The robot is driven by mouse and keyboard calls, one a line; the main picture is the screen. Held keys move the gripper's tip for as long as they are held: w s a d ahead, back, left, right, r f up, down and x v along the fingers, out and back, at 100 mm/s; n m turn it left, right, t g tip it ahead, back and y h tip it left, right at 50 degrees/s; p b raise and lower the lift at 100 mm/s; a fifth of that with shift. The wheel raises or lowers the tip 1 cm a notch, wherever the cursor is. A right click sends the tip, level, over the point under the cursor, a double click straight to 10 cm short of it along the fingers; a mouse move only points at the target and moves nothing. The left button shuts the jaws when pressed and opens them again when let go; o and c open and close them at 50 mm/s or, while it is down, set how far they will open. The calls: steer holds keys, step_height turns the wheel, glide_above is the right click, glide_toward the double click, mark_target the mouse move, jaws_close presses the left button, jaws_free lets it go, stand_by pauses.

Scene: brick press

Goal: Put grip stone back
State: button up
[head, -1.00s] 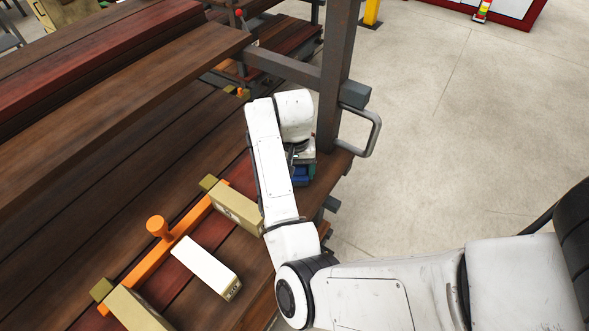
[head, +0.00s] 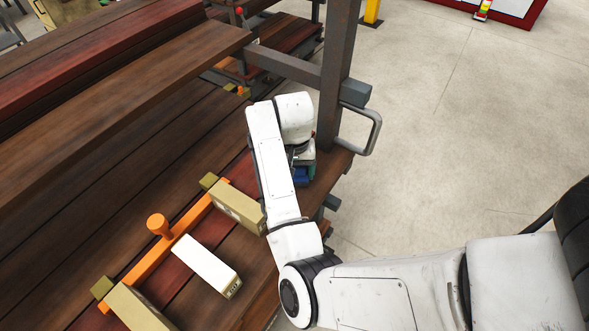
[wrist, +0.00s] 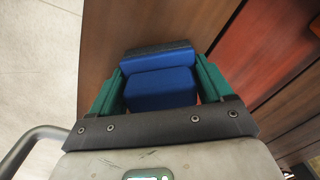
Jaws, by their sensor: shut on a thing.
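My gripper (wrist: 162,78) shows in the wrist view with its two green fingers on either side of a blue block, the grip stone (wrist: 160,90). The fingers are shut on it. A dark grey-blue strip runs along the stone's far side. In the head view the gripper (head: 301,170) is mostly hidden under my white wrist, and a little of the blue stone (head: 303,176) shows below it. They are over the wooden bench (head: 322,182) near its right edge, beside the dark post. Whether the stone touches the wood I cannot tell.
A dark metal post (head: 338,80) with a grey handle (head: 374,128) stands close to the gripper. An orange bar (head: 143,267) with a knob, tan blocks (head: 238,207) and a white block (head: 206,265) lie left of my arm. A raised plank (head: 120,100) is at upper left.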

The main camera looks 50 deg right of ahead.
steer(key=o, duration=0.9)
step_height(320, 180, up, 11)
steer(key=p, duration=0.2)
steer(key=shift+f+p, duration=0.1)
steer(key=shift+p, duration=0.2)
